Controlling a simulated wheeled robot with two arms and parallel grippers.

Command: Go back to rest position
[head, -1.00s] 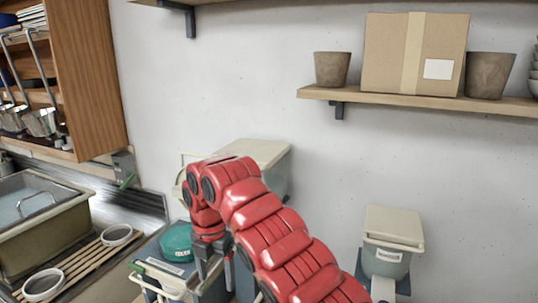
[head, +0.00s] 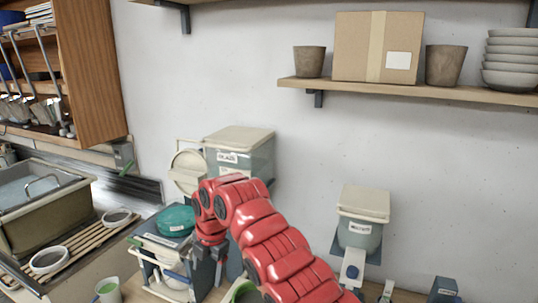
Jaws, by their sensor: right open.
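My right arm comes in from the bottom right, and its gripper (head: 218,268) points down, open and empty as far as I see. It hangs just right of a rack holding a teal round-lidded container (head: 175,220). Behind it stands a grey-green lidded glaze bucket (head: 255,160) with a label, partly hidden by the arm. A smaller labelled bucket (head: 360,237) with a cream lid stands farther right against the wall. A green-rimmed vessel (head: 242,292) is mostly hidden behind the arm. My left gripper is not in view.
A sink basin (head: 45,222) and a slatted rack (head: 72,252) with two bowls are at the left. A cup of green glaze (head: 108,290) is at the bottom left. A wall shelf (head: 420,92) holds a box, pots and stacked bowls. The wall between is clear.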

